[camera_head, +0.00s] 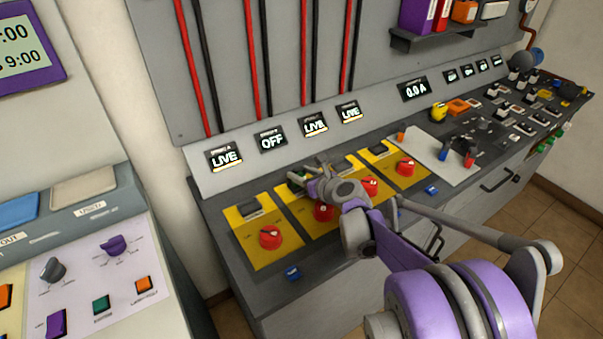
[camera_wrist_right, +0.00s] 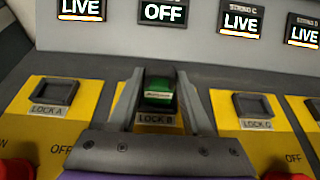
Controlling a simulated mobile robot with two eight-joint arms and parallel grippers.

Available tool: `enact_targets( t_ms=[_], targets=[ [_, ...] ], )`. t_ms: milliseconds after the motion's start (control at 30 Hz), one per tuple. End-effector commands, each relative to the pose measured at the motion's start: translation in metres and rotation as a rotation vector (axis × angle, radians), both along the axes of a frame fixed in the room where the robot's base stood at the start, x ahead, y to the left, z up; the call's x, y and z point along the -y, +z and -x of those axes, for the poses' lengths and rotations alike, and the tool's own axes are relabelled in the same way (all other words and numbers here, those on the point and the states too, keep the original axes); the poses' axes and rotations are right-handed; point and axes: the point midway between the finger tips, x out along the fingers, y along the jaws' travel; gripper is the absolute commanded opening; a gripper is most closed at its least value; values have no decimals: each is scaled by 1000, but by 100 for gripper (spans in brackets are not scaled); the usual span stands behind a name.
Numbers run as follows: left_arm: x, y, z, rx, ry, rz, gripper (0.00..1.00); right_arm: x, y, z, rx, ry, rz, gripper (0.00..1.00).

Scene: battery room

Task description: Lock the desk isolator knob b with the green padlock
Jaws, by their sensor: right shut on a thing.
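My right gripper (camera_head: 312,184) is over the second yellow panel of the desk. In the right wrist view its two grey fingers (camera_wrist_right: 160,97) are shut on the green padlock (camera_wrist_right: 158,88), at the label LOCK B (camera_wrist_right: 157,119). The padlock covers the lock B holder; I cannot tell whether it is seated in it or just above. The red knob b (camera_head: 323,212) is partly hidden by my right arm. The display above panel B (camera_head: 271,140) reads OFF. My left gripper is not in view.
Neighbouring lock holders A (camera_wrist_right: 54,93) and C (camera_wrist_right: 254,106) look empty, with displays reading LIVE. Red knobs A (camera_head: 270,237), C (camera_head: 370,186) and D (camera_head: 405,167) flank my arm. A yellow object (camera_head: 438,112) and orange object (camera_head: 458,107) lie farther right.

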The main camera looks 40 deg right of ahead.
Motion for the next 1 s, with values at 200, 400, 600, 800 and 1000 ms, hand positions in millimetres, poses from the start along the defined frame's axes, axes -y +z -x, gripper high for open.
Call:
enact_targets(
  t_ms=[200,400,600,800,1000],
  targets=[
    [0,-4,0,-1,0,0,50,0,-5,0,0,0,0,0],
    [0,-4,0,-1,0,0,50,0,-5,0,0,0,0,62],
    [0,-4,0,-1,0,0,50,0,-5,0,0,0,0,62],
    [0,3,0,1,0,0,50,-1,2,12,0,-2,1,62],
    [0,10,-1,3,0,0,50,-3,8,27,0,-1,0,62]
  ],
)
